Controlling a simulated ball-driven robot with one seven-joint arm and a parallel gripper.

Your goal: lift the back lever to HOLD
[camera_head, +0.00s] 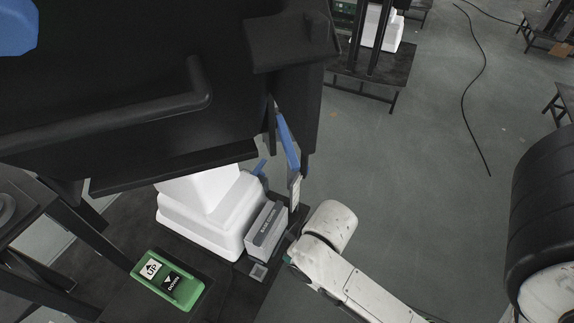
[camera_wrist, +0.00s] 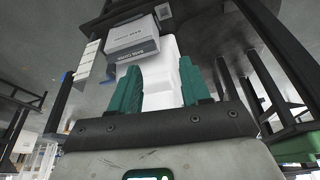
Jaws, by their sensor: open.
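A grey box with a dark label (camera_head: 267,232) stands beside the white stepped column (camera_head: 200,225) under the black seat-like body. A slanted blue bar (camera_head: 287,142) hangs just behind it, with a pale marked strip (camera_head: 294,191) below. I cannot tell for sure which part is the back lever, and no HOLD mark is readable. In the wrist view the grey box (camera_wrist: 133,42) lies beyond my gripper (camera_wrist: 162,88), with the pale strip (camera_wrist: 88,60) left of it. My green fingers are apart, with nothing gripped between them. In the head view the fingers are mostly hidden.
A green control with UP and DOWN keys (camera_head: 168,281) lies on the dark platform at lower left. The large black body (camera_head: 130,90) overhangs the column. Open grey floor (camera_head: 420,150) lies to the right, with a cable (camera_head: 470,80) across it.

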